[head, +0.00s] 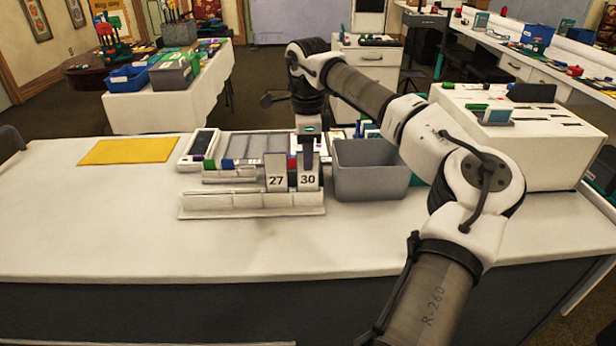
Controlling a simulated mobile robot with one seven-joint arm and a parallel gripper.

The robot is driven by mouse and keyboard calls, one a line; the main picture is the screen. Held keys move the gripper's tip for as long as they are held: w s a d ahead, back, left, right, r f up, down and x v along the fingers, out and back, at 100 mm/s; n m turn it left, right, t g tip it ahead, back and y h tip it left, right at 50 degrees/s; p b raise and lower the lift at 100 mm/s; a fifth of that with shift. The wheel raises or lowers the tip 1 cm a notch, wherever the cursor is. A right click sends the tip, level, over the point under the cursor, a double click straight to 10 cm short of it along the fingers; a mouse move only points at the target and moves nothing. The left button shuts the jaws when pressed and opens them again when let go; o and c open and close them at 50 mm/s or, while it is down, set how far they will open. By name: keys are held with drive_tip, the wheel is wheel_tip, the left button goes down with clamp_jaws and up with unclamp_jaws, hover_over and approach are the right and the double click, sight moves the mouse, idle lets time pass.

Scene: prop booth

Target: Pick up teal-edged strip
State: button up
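My gripper (308,158) points down over the right end of a white slotted rack (225,204) on the white table. Its fingertips are small and partly hidden behind the upright number cards, so I cannot tell whether it is open, shut or holding anything. I cannot make out a teal-edged strip for certain among these pieces.
A grey open bin (368,180) stands just right of the rack, with teal and white items partly hidden behind it. A yellow sheet (129,151) lies at the left. A white-topped box (520,150) stands at the right. The table's front is clear.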

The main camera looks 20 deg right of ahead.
wheel_tip(320, 180, down, 2)
drive_tip(key=shift+f, duration=0.25)
clamp_jaws()
drive_tip(key=shift+r, duration=0.15)
wheel_tip(320, 180, up, 20)
idle(0.6)
